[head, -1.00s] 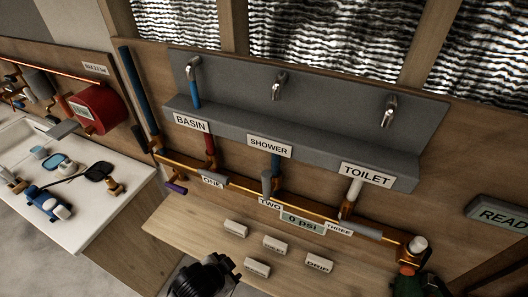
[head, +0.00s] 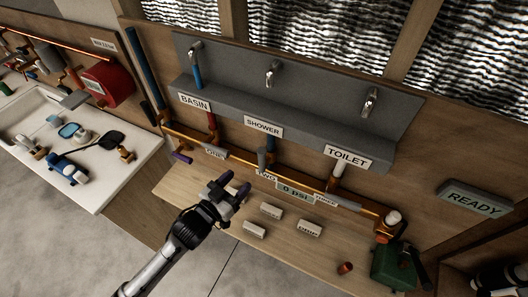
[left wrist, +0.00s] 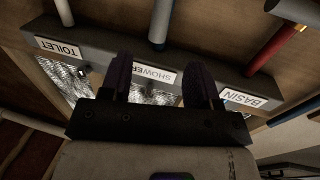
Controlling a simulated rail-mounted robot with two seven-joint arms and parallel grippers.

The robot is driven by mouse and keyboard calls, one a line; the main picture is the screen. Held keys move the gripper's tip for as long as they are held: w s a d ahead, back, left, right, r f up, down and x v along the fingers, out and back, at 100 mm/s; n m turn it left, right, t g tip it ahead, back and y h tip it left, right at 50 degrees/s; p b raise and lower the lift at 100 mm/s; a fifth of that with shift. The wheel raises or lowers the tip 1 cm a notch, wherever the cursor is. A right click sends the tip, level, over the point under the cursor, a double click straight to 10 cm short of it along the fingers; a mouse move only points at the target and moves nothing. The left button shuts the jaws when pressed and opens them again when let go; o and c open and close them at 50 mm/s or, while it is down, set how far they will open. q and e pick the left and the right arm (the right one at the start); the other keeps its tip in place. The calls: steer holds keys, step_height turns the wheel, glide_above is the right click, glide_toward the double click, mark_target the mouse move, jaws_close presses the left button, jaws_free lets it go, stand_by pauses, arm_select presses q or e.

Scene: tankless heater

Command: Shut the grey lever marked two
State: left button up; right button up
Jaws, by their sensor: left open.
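The grey lever marked two (head: 262,158) stands roughly upright on the copper pipe, below the SHOWER label. Its TWO tag (head: 266,175) is partly covered by the pressure display. My left gripper (head: 232,188) is open and empty, over the wooden counter, in front of and slightly left of the lever, apart from it. In the left wrist view the two dark fingers (left wrist: 160,82) are spread, with the upside-down SHOWER label (left wrist: 154,74) beyond them. The lever cannot be made out there. My right gripper is not clearly seen.
The "0 psi" display (head: 295,191) sits on the pipe just right of the lever. A purple handle (head: 182,157) lies to the left. Several small label blocks (head: 270,211) lie on the counter. A green device (head: 393,266) stands at the right end.

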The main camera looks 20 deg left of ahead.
mark_target(259, 159)
arm_select(q)
steer(key=p+x, duration=0.1)
steer(key=x, duration=1.1)
steer(key=shift+r, duration=0.1)
steer(key=shift+w+d+p, duration=0.2)
steer(key=shift+w+p, duration=0.1)
steer(key=shift+w, duration=0.3)
steer(key=shift+c, duration=0.2)
steer(key=c, duration=0.8)
jaws_close()
